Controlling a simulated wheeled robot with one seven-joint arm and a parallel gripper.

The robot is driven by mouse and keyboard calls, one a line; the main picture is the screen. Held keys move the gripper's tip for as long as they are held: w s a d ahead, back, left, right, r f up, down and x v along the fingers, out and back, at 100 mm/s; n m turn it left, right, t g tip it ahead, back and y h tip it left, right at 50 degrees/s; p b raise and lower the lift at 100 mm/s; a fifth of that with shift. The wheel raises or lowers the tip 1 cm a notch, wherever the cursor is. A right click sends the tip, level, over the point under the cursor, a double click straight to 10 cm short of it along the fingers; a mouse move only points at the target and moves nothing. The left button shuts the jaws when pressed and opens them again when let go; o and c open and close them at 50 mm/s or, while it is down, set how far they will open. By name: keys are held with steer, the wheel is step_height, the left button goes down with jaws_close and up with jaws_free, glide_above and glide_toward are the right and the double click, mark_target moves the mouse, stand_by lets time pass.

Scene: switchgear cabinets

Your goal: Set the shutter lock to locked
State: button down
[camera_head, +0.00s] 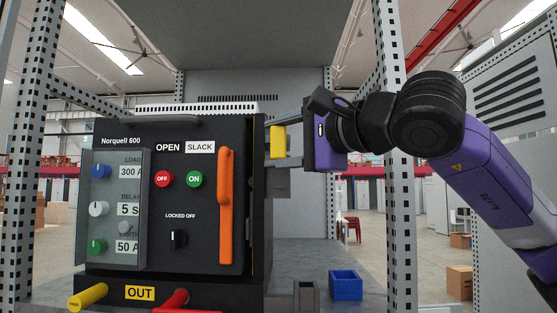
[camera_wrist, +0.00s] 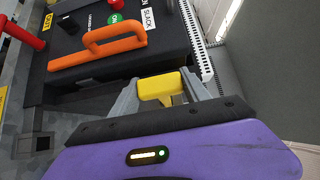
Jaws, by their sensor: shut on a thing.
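A black breaker unit (camera_head: 215,140) marked Norquell 600 stands in the cabinet. A yellow block (camera_head: 278,141) is at its right side, near the top; it looks like the shutter lock's handle, but I see no label on it. My gripper (camera_head: 279,143) reaches in from the right and is shut on this block. In the wrist view the yellow block (camera_wrist: 160,88) sits between the two grey fingers of my gripper (camera_wrist: 162,92). The fingers hide its sides, and I cannot tell its lock position. A black knob (camera_head: 179,239) under the words LOCKED OFF is on the front panel.
An orange handle (camera_head: 226,205) stands out from the breaker front, left of my gripper. A perforated cabinet post (camera_head: 393,90) is close to my arm. A blue bin (camera_head: 345,285) and a grey bin (camera_head: 306,295) stand on the shelf below.

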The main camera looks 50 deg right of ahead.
steer(key=shift+s+a, duration=0.2)
steer(key=shift+a, duration=0.05)
steer(key=c, duration=0.5)
jaws_free()
